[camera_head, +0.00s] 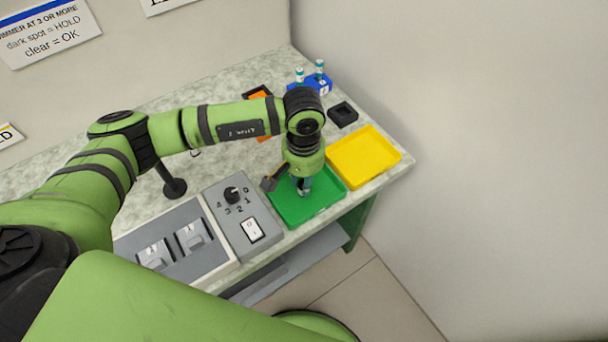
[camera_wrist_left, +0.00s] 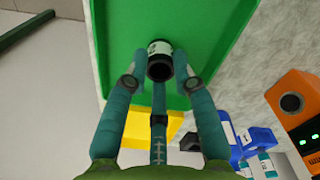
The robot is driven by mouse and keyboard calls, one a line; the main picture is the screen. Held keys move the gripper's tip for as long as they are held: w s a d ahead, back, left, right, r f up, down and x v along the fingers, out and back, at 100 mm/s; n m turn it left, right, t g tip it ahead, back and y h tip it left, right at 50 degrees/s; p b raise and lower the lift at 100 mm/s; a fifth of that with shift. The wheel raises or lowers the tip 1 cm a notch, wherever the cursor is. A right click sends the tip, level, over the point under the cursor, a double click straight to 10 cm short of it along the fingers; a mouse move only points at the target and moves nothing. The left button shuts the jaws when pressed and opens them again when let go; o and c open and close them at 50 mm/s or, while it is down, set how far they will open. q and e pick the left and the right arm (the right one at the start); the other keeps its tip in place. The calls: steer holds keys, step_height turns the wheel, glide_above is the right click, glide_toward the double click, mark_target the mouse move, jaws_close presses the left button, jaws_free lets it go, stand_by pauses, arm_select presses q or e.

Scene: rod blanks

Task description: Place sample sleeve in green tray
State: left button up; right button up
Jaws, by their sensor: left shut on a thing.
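The sample sleeve (camera_wrist_left: 159,62) is a short dark cylinder with a white printed label, seen in the left wrist view. My left gripper (camera_head: 304,188) points down over the green tray (camera_head: 326,194). In the left wrist view, the fingertips of that gripper (camera_wrist_left: 161,80) are shut on the sleeve from both sides. The green tray's floor (camera_wrist_left: 205,30) lies behind the sleeve; I cannot tell whether the sleeve touches it. In the head view the fingers mostly hide the sleeve. My right gripper does not show.
A yellow tray (camera_head: 363,156) lies beside the green tray. Behind are a small black tray (camera_head: 343,115), a blue rack (camera_head: 322,86) with vials and an orange device (camera_wrist_left: 296,106). A grey dial panel (camera_head: 243,214) stands left of the green tray, near the table's front edge.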

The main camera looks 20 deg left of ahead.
arm_select(q)
steer(key=shift+f+b, duration=0.2)
steer(key=shift+b, duration=0.1)
steer(key=o, duration=0.6)
steer(key=shift+o, duration=0.8)
steer(key=shift+r, duration=0.1)
steer(key=shift+r, duration=0.15)
step_height(320, 180, up, 12)
steer(key=b, duration=0.3)
